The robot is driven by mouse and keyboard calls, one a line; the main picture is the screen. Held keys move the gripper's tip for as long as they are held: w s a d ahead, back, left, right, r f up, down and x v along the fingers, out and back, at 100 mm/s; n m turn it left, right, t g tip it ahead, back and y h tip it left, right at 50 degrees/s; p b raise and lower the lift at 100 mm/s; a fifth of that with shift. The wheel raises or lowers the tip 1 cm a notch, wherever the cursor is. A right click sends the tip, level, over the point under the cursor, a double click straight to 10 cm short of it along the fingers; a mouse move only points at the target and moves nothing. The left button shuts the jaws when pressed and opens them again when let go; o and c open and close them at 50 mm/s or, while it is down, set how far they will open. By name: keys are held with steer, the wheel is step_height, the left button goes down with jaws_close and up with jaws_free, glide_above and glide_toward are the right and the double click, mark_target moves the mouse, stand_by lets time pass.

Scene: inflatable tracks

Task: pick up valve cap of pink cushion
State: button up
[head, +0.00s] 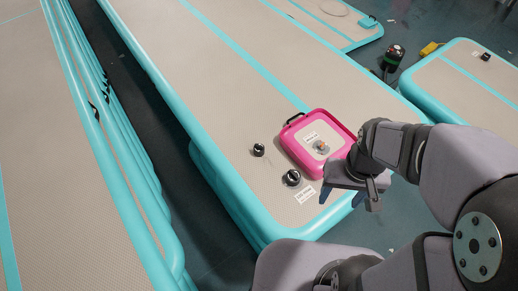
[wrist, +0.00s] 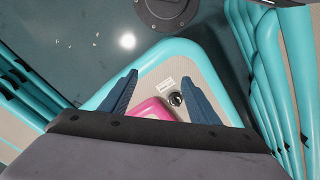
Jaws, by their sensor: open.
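The pink cushion (head: 291,150) lies on the end of a beige inflatable track, a pale panel and round valve (head: 322,147) on its top. A black cap (head: 293,178) sits on the track beside its near left corner, and another black cap (head: 258,150) stands farther left. I cannot tell from markings which belongs to the cushion. My gripper (head: 339,204) is open and empty, above the track's near end, right of the nearer cap. In the wrist view, the pink cushion (wrist: 150,108) is partly hidden by my gripper, and a black cap (wrist: 175,99) shows between the fingers, nearer the right one.
A white label (head: 305,195) lies near the nearer cap; its text is too small to read. Teal tubes edge the track (head: 225,195). Stacked tracks (head: 100,120) lie left across a dark floor gap. A dark pump-like device (head: 393,58) stands at the back right.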

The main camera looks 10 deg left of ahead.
steer(key=w+a+f+n+b, duration=0.3)
steer(key=w+f+n+b, duration=0.15)
steer(key=w+n, duration=0.35)
steer(key=n+t+b, duration=0.1)
steer(key=n+b, duration=1.2)
steer(key=n, duration=0.9)
glide_above(259, 146)
steer(key=s, duration=0.1)
steer(key=shift+h, duration=0.3)
steer(key=f, duration=1.7)
steer(key=shift+s+d, duration=0.15)
steer(key=shift+d, duration=0.05)
steer(key=shift+a+f+n+t, duration=0.3)
steer(key=shift+a+n, duration=0.2)
steer(key=shift+n, duration=0.3)
steer(key=shift+w+d+f, duration=0.1)
steer(key=shift+w+f, duration=0.1)
steer(key=shift+f, duration=1)
steer(key=shift+w+d+f, duration=0.1)
steer(key=shift+w+f, duration=0.15)
steer(key=shift+f, duration=0.9)
steer(key=shift+w+d+f, duration=0.1)
steer(key=shift+w+f, duration=0.1)
steer(key=shift+f, duration=1)
steer(key=shift+c, duration=0.4)
steer(key=c, duration=1.1)
